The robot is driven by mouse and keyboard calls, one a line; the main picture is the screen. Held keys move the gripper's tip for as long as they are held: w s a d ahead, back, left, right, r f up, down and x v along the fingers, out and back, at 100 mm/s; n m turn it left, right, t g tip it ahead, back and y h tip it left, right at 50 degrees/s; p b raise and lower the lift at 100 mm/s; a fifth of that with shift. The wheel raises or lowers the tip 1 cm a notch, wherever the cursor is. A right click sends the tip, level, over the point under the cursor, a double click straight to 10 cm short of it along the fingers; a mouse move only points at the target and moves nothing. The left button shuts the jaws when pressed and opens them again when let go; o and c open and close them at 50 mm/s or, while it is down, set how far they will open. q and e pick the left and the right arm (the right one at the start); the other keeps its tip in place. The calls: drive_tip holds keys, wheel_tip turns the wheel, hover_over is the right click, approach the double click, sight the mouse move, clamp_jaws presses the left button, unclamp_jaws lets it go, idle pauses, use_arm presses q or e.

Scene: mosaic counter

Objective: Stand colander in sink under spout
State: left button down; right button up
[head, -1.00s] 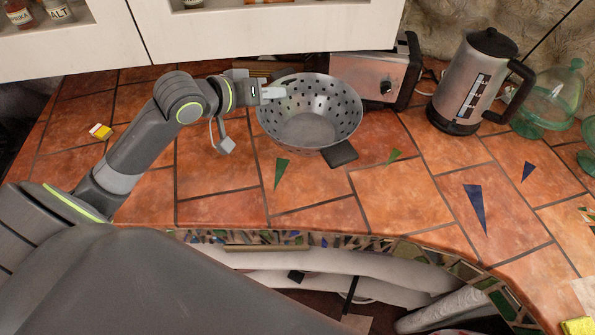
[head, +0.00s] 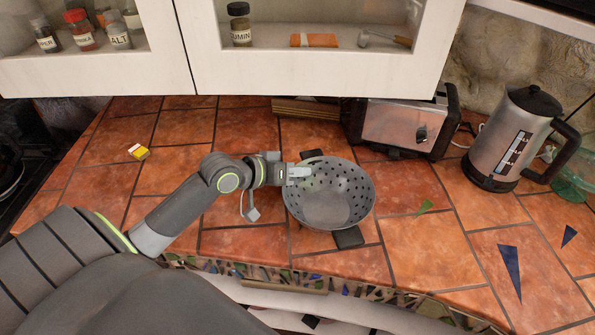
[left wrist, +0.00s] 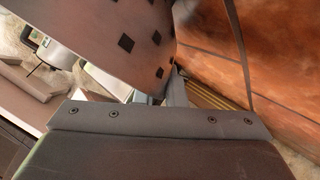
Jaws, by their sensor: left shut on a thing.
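The grey metal colander (head: 325,205), with dark holes and two black handles, is over the tiled counter near its front edge. My left gripper (head: 298,174) is shut on the colander's left rim. In the left wrist view, the colander wall (left wrist: 105,35) fills the upper left and meets the fingers (left wrist: 174,92). I cannot tell whether its base touches the tiles. The sink and the spout are in neither view. My right gripper is not in view.
A toaster (head: 395,125) stands behind the colander and a kettle (head: 518,140) stands to the right. Wall cabinets (head: 310,70) hang above. Tiles right of the colander are clear.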

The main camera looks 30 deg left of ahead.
use_arm(q)
drive_tip(key=shift+f, duration=0.15)
drive_tip(key=c, duration=1.5)
unclamp_jaws()
